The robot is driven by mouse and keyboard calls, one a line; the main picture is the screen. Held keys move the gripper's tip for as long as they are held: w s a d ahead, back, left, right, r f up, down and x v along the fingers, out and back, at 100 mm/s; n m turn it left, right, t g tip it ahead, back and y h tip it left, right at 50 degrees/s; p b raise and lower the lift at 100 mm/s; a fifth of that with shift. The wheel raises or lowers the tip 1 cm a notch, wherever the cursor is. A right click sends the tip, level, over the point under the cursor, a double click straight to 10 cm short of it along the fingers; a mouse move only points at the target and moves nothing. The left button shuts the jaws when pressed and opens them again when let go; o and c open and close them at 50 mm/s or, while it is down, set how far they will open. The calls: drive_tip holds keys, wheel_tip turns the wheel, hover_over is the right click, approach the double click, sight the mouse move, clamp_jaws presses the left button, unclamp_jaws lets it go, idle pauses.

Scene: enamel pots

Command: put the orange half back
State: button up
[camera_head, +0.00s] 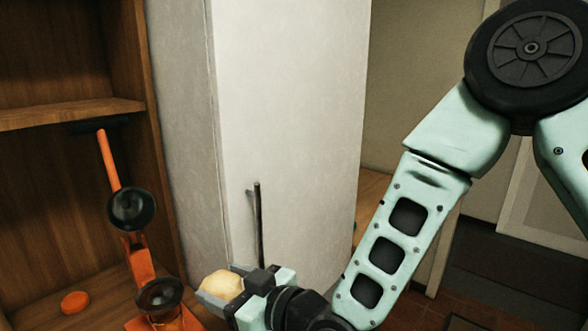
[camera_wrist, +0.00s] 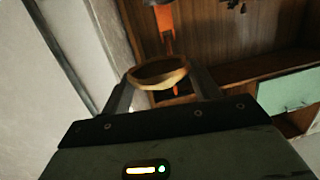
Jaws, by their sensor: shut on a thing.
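My gripper (camera_head: 226,293) is shut on a pale yellow, rounded piece (camera_head: 221,282) that looks like an orange half. In the wrist view it shows as a hollow, bowl-like shape with a yellow-brown rim (camera_wrist: 160,82), pinched between the two fingers. It is held in the air, right of an orange stand-like press (camera_head: 140,262) with black round cups. Whether it touches the press cannot be told. A small orange round thing (camera_head: 75,302) lies on the cabinet's lower board, left of the press; it may be another orange half.
The wooden cabinet (camera_head: 70,117) has an upper shelf above the press and a side wall behind it. A tall white door or panel (camera_head: 290,110) with a dark upright handle (camera_head: 259,215) stands close behind my gripper. The board between the orange round thing and the press is clear.

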drive_tip(key=w+d+f+m+t+h, duration=0.2)
drive_tip(key=w+d+f+m+h, duration=0.2)
drive_tip(key=d, duration=1)
drive_tip(key=w+d+f+m+t+h, duration=0.3)
drive_tip(key=d+f, duration=0.6)
drive_tip(key=d, duration=0.6)
drive_tip(key=w+d+f+m+t+h, duration=0.2)
drive_tip(key=w+d+f+m+h, duration=0.2)
drive_tip(key=d, duration=1)
wheel_tip(320, 180, down, 4)
drive_tip(key=h, duration=0.2)
drive_tip(key=shift+w+d+r+m+h, duration=0.2)
drive_tip(key=shift+w+d+m+h, duration=0.1)
drive_tip(key=shift+w, duration=0.1)
drive_tip(key=shift+w+r, duration=0.1)
drive_tip(key=shift+r, duration=0.15)
drive_tip(key=shift+f, duration=0.15)
drive_tip(key=shift+t, duration=0.3)
drive_tip(key=s+r, duration=0.1)
drive_tip(key=s, duration=0.2)
drive_tip(key=s+r, duration=0.1)
drive_tip(key=shift+s+r, duration=0.25)
drive_tip(key=shift+r, duration=0.1)
